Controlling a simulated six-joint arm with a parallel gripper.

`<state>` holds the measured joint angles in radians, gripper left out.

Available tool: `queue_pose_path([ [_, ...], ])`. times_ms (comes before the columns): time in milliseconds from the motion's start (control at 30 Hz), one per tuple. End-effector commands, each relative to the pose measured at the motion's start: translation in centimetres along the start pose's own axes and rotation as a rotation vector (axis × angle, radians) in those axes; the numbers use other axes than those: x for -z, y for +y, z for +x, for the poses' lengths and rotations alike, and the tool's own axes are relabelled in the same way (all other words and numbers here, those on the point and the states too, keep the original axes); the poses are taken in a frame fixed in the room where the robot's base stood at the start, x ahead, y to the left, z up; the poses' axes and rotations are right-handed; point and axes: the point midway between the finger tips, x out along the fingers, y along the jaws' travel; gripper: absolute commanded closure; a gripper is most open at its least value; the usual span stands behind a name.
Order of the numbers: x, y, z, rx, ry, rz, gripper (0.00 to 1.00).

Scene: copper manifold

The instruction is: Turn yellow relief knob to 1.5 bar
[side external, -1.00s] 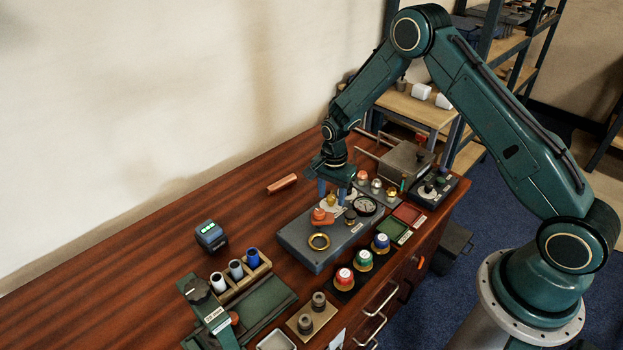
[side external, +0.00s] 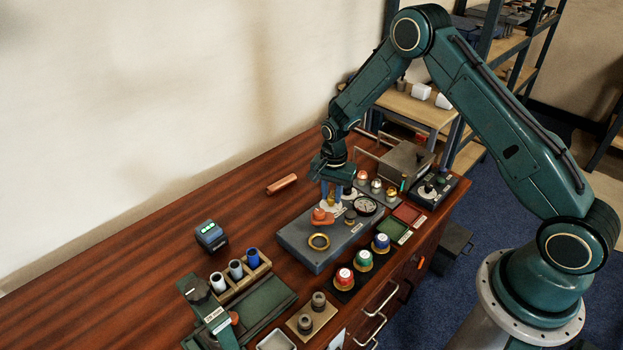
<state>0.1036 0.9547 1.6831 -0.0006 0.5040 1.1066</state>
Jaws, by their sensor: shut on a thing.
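The yellow relief knob (side external: 331,199) stands at the back of the grey manifold block (side external: 297,238). Only part of it shows between the fingers. My gripper (side external: 332,197) points down over the knob, with its blue fingers shut on it. A round pressure gauge (side external: 365,206) with a pale dial sits to the right of the knob. Its reading is too small to tell.
Red, green and blue caps (side external: 363,258) stand along the front. A copper tube (side external: 282,184) lies on open wood at the back left.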

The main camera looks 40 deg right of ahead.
Motion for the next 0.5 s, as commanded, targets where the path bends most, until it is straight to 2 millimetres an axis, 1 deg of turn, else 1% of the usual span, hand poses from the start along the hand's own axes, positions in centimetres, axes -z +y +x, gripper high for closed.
queue_pose_path([
  [500, 0.04, -0.05, -0.01, -0.001, 0.001, -0.456, 0.99],
])
